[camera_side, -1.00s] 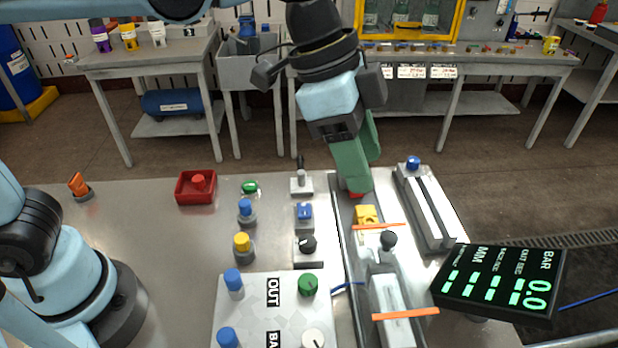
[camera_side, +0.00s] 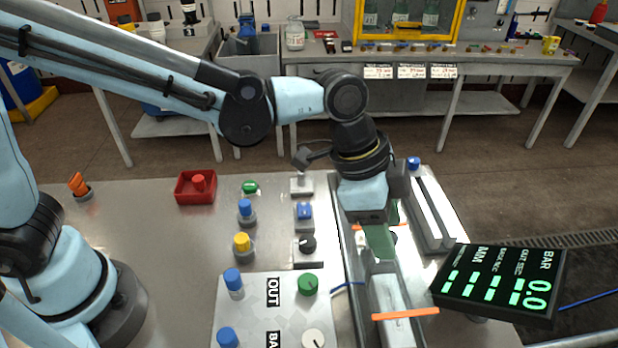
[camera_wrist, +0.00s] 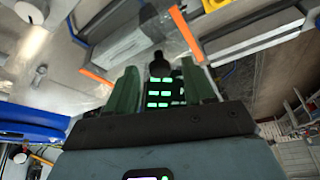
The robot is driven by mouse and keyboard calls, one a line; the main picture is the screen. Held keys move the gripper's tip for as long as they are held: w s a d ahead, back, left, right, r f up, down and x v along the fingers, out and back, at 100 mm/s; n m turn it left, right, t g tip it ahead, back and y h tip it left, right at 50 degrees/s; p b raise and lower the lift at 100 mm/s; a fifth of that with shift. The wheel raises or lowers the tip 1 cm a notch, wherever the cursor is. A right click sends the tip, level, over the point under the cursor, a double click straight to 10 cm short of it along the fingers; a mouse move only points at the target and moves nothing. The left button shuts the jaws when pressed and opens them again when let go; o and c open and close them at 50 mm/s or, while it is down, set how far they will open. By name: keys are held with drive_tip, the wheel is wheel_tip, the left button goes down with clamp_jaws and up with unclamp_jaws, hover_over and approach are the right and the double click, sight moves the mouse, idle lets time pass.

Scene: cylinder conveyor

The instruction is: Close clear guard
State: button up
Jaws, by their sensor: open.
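The clear guard is hard to make out. A see-through, streaky panel (camera_wrist: 160,24) shows between two orange strips in the wrist view, and I take it for the guard. In the side view, the near orange strip (camera_side: 405,314) lies across the conveyor. The far strip is partly hidden behind my gripper. My gripper (camera_side: 380,252) points down over the conveyor with its green fingers apart. In the wrist view, a dark knob (camera_wrist: 158,62) appears between the open fingers (camera_wrist: 160,75). I cannot tell whether they touch it. My gripper mostly hides the knob in the side view.
A tilted display (camera_side: 500,285) stands right of the conveyor (camera_side: 393,295). A panel (camera_side: 262,318) with coloured knobs is at left front. Several knobs, a blue-topped switch (camera_side: 304,212) and a red tray (camera_side: 196,190) stand left. The table's left middle is clear.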

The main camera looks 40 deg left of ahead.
clamp_jaws()
idle(0.3)
drive_tip(key=w+a, duration=1.2)
drive_tip(key=shift+w+a, duration=0.1)
drive_tip(key=shift+w, duration=0.05)
drive_tip(key=shift+c, duration=0.2)
unclamp_jaws()
drive_tip(key=shift+o, duration=0.2)
